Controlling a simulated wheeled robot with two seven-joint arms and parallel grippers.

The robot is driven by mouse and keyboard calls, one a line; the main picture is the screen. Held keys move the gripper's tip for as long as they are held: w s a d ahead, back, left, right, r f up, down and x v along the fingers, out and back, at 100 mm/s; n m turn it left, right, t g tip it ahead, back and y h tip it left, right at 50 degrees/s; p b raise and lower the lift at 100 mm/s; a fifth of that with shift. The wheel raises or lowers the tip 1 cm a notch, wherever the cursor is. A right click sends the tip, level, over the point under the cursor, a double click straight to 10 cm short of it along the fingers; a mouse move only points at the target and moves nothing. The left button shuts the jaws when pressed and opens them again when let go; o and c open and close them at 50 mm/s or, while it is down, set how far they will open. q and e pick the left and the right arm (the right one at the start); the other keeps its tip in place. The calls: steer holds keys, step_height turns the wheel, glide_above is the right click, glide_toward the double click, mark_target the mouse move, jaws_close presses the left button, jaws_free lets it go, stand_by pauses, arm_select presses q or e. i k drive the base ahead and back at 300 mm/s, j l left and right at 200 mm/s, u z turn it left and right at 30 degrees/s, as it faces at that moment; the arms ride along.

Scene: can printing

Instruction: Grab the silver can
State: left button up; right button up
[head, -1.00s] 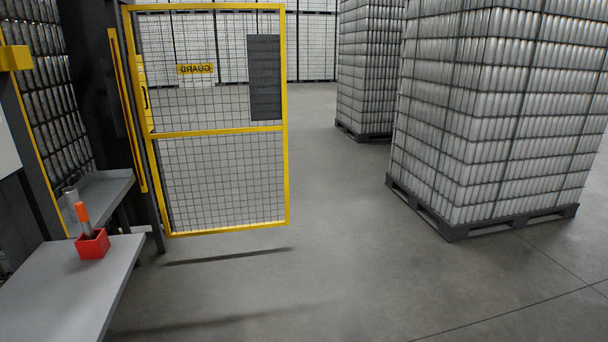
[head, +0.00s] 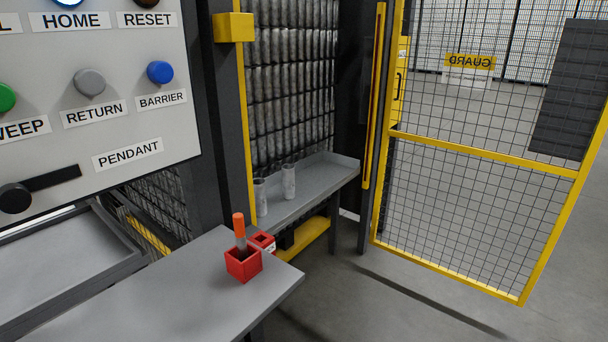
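Two silver cans stand upright on a grey shelf (head: 325,178) behind the worktable. The left can (head: 261,197) is near the shelf's left end. The right can (head: 288,181) stands a little farther back beside it. I cannot tell which one is the task's can. Many more silver cans (head: 290,90) are stacked in rows behind the shelf. Neither of my grippers shows in the head view.
A grey table (head: 190,285) holds a red box (head: 243,265) with an orange-handled tool (head: 239,228) in it. A control panel (head: 100,100) fills the upper left. A yellow mesh gate (head: 480,200) stands at right, with open floor below it.

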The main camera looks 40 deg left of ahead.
mark_target(288, 170)
steer(key=i+u, duration=0.3)
steer(key=i+l+u, duration=0.3)
steer(key=i, duration=0.25)
steer(key=i+l+u, duration=0.1)
steer(key=i+u, duration=0.2)
steer(key=i, duration=0.1)
